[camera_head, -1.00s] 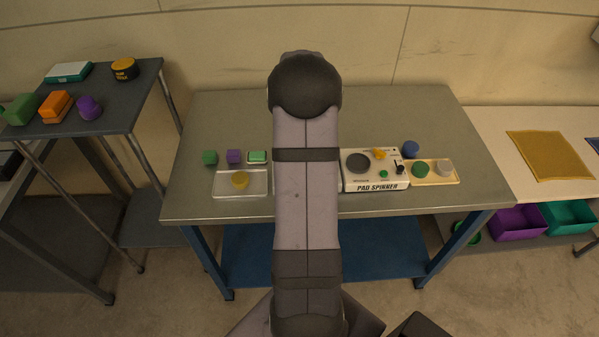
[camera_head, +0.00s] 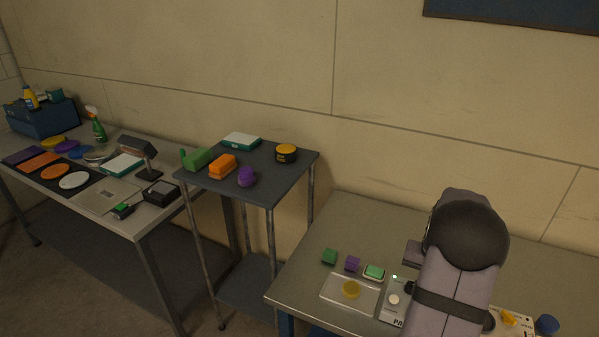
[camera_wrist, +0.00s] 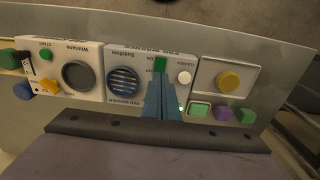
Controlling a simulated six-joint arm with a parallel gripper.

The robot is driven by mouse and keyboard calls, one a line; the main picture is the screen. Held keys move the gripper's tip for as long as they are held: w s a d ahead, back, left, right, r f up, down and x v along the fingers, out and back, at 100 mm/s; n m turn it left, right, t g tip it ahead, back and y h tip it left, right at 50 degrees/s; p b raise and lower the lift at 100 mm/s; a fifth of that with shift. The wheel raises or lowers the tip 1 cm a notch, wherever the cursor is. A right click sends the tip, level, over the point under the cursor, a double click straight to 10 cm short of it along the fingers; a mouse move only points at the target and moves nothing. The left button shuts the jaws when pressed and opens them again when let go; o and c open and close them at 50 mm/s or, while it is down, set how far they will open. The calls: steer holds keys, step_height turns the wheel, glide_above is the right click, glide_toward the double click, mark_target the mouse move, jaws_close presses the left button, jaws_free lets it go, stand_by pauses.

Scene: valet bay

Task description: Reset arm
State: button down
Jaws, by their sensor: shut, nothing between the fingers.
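My arm (camera_head: 455,270) stands over the grey metal table (camera_head: 345,225) at the right of the head view. It hides my gripper there and most of the white pad spinner (camera_head: 395,300). In the wrist view my gripper (camera_wrist: 163,100) shows as two blue-grey fingers, shut and empty. In the picture they overlap the pad spinner panel (camera_wrist: 148,58), just below a green button (camera_wrist: 160,64). Whether they touch the panel I cannot tell.
Beside the spinner lies a clear tray (camera_head: 333,293) with a yellow disc (camera_head: 351,289). Behind it sit a green cube (camera_head: 329,256), a purple block (camera_head: 352,263) and a green pad (camera_head: 374,272). A dark side stand (camera_head: 268,170) and a crowded bench (camera_head: 140,212) stand left.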

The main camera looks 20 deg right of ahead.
steer(key=s+a+f+g+y, duration=0.1)
steer(key=s+a+f, duration=0.1)
steer(key=s+a, duration=0.3)
steer(key=s+a+f+g+y, duration=0.1)
steer(key=s+a+f, duration=0.25)
steer(key=a, duration=0.35)
steer(key=a+r+n+t+h, duration=0.1)
steer(key=a+r+n, duration=0.2)
steer(key=a, duration=0.7)
steer(key=a+r+n, duration=0.4)
steer(key=a+n, duration=0.2)
steer(key=a, duration=0.5)
steer(key=shift+r+t+h+b, duration=0.15)
steer(key=shift+t+h+b, duration=0.25)
steer(key=shift+b, duration=0.05)
